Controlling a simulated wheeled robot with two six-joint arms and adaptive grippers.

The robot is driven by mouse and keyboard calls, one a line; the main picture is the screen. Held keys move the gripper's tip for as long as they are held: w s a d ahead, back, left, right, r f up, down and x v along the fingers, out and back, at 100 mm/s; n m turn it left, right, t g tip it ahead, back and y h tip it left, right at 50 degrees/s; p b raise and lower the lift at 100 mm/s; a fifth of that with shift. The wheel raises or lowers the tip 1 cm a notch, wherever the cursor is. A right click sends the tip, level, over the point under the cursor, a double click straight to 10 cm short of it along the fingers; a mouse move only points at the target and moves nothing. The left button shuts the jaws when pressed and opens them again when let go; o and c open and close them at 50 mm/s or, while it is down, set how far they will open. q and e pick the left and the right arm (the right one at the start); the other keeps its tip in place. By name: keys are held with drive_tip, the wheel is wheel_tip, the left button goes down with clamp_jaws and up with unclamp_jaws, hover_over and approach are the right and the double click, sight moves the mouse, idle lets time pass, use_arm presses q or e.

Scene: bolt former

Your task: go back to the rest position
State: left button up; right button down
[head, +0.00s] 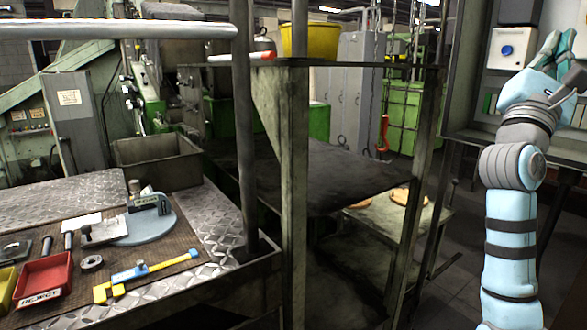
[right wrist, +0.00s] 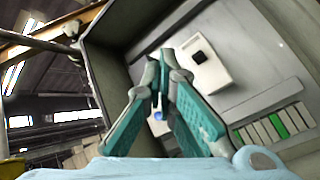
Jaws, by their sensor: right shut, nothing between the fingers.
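My right arm rises along the right side of the head view. My right gripper (head: 557,45) is raised high in front of an open grey cabinet (head: 470,121). Its teal fingers are shut with nothing between them. I cannot tell how near the fingers are to the box. In the head view the white box (head: 511,48) has a round blue knob. My left gripper is not in view.
A metal bench (head: 220,215) at left holds a red REJECT tray (head: 45,277), a yellow-and-blue caliper (head: 145,272) and a micrometer on a round plate. A steel rack (head: 295,150) carries a yellow bin (head: 310,41). Dark floor is open between rack and arm.

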drive_tip(key=w+a+f+m+t+y+p, duration=0.1)
drive_tip(key=w+a+f+m+t+y, duration=0.15)
drive_tip(key=w+f+y, duration=0.5)
drive_tip(key=w+a+f+m+t+y, duration=0.1)
drive_tip(key=w+f+m+y, duration=0.35)
drive_tip(key=w+f, duration=0.5)
drive_tip(key=s+a+f+m+g+y+p, duration=0.1)
drive_tip(key=a+f+m+g+y, duration=0.15)
drive_tip(key=f, duration=1.65)
drive_tip(key=s+a+f+m+g+y+p, duration=0.1)
drive_tip(key=f+m+g+y+p, duration=0.2)
drive_tip(key=f, duration=1.5)
drive_tip(key=s+a+f+m+g+y+p, duration=0.1)
drive_tip(key=s+a+f+m+g, duration=0.2)
drive_tip(key=s+f, duration=1.05)
drive_tip(key=s+a+f+m+g+y, duration=0.15)
drive_tip(key=s+f+g, duration=0.35)
drive_tip(key=s+f, duration=0.9)
drive_tip(key=s+f+g+p, duration=0.1)
drive_tip(key=s+f, duration=0.3)
drive_tip(key=s, duration=0.8)
drive_tip(key=s+a+f+g, duration=0.1)
drive_tip(key=s+f+g, duration=0.2)
drive_tip(key=s, duration=0.8)
drive_tip(key=s+f+m+g+p, duration=0.1)
drive_tip(key=s+f, duration=0.5)
drive_tip(key=s, duration=0.6)
drive_tip(key=shift+s+a+g+p, duration=0.3)
drive_tip(key=shift+a+g, duration=0.05)
drive_tip(key=shift+g, duration=0.45)
